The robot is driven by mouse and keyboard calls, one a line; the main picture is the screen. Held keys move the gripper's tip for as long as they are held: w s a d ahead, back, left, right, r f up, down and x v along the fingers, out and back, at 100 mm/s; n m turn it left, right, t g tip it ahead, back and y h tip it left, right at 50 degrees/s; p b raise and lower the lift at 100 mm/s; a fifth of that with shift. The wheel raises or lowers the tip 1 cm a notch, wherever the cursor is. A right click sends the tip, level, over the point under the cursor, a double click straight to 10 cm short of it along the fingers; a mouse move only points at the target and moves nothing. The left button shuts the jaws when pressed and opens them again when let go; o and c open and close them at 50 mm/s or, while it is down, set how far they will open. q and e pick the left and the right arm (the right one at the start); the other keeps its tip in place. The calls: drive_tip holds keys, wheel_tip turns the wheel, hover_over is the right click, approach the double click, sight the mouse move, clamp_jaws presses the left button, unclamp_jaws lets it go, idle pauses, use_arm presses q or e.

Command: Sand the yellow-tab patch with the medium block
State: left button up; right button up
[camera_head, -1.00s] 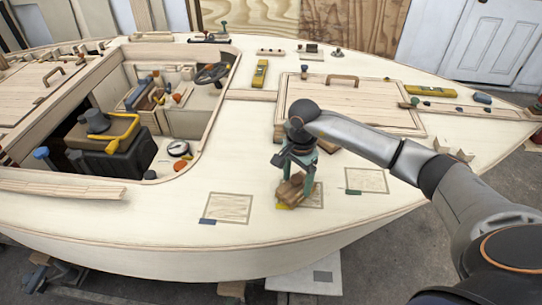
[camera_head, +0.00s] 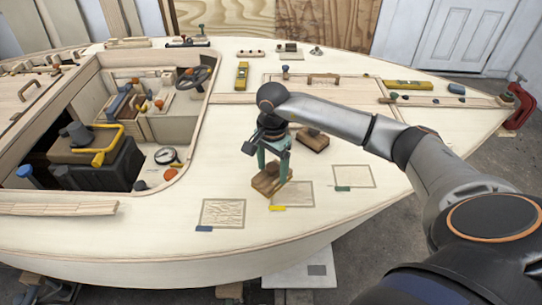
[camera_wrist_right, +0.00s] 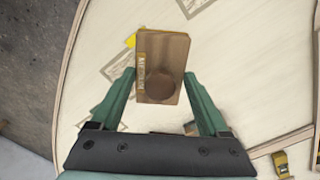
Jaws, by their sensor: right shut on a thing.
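My right gripper (camera_head: 274,168) is shut on the wooden medium block (camera_head: 268,182), with its teal fingers on either side of the block's knob. In the right wrist view the block (camera_wrist_right: 171,55) shows a label that appears to read MEDIUM, between the fingertips (camera_wrist_right: 160,88). The yellow-tab patch (camera_head: 296,196) is an outlined square on the deck, with its yellow tab (camera_head: 277,208) at the front left corner. The block is at the patch's back left edge, covering that corner. I cannot tell whether it touches the deck. My left gripper is not in view.
A blue-tab patch (camera_head: 223,213) with visible grain lies left and a green-tab patch (camera_head: 354,176) lies right. Another block (camera_head: 314,141) sits behind on the deck. The cockpit opening (camera_head: 205,110) holds a black box with yellow handle.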

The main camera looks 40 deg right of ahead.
drive_tip(key=shift+r+p, duration=0.65)
drive_tip(key=shift+r, duration=0.75)
